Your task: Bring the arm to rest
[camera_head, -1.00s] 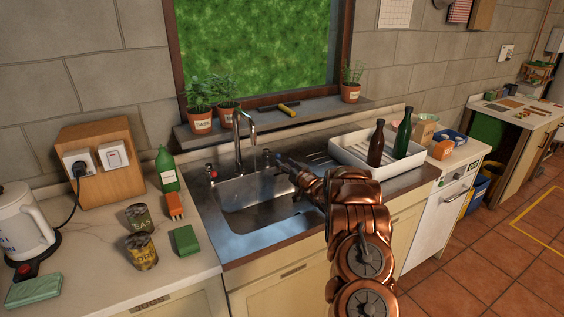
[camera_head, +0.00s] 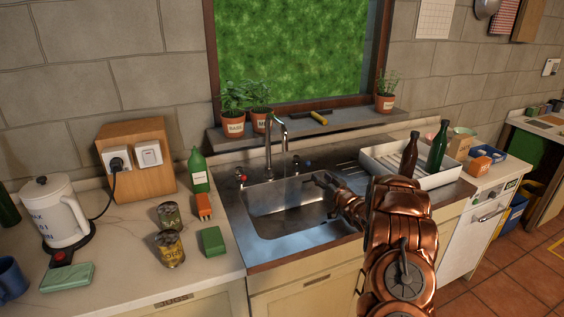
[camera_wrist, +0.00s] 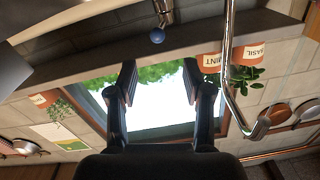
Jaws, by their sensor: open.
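My gripper (camera_head: 324,181) is above the right part of the steel sink (camera_head: 257,222), with my copper-coloured arm reaching in from the lower right. In the wrist view its two dark fingers (camera_wrist: 160,82) stand apart with nothing between them. The window (camera_wrist: 153,105) shows behind them, upside down. The chrome tap (camera_head: 268,150) is left of my gripper in the head view. It crosses the right side of the wrist view (camera_wrist: 228,60), apart from the fingers as far as I can tell.
A white tray (camera_head: 440,180) with brown (camera_head: 409,155) and green (camera_head: 439,147) bottles stands right of the sink. Potted herbs (camera_head: 234,127) line the sill. Cans (camera_head: 170,248), a green bottle (camera_head: 198,170) and a kettle (camera_head: 52,213) stand on the left counter.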

